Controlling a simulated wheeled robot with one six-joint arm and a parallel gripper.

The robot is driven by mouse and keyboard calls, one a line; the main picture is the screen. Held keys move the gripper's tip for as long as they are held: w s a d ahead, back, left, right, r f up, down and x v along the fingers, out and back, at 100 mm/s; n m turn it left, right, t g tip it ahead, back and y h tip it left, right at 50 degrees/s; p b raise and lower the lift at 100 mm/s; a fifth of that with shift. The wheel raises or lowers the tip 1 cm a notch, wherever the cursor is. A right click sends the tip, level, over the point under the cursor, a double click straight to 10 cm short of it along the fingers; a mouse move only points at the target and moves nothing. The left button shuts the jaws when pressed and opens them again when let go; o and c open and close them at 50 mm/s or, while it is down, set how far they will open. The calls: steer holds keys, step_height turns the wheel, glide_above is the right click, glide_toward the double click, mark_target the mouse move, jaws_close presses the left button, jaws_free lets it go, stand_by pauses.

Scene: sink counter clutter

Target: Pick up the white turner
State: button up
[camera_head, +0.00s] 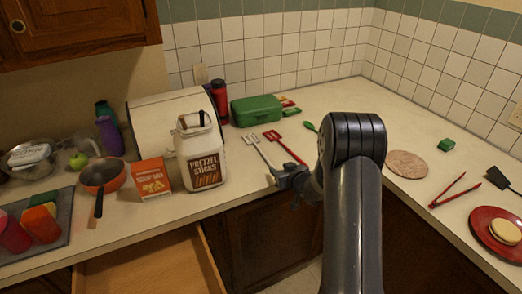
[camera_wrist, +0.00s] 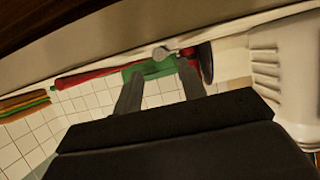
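The white turner (camera_head: 260,148) lies on the counter in the head view, its slotted head toward the back wall and its handle running toward my gripper (camera_head: 284,176). My gripper is low at the counter's front edge, near the handle end. In the wrist view my gripper (camera_wrist: 160,75) shows two parted fingers with nothing clearly held between them. A small grey rounded piece near the fingertips may be the turner's handle end; I cannot tell whether the fingers touch it. A red turner (camera_head: 284,147) lies close on the right.
A pretzel jar (camera_head: 200,157) stands left of the turner, beside an orange box (camera_head: 152,178). A green case (camera_head: 256,110) is behind. A round board (camera_head: 407,164) lies right of my arm. An open drawer (camera_head: 155,268) juts out below the counter at left.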

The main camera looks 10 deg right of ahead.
mark_target(271, 164)
steer(key=x, duration=0.1)
steer(key=p+x, duration=0.1)
steer(key=x, duration=0.1)
steer(key=shift+w+a+r, duration=0.15)
steer(key=shift+w+a, duration=0.05)
steer(key=shift+a, duration=0.1)
steer(key=shift+w+a+f+p, duration=0.15)
steer(key=shift+w+f+p, duration=0.15)
steer(key=shift+w, duration=0.25)
jaws_close()
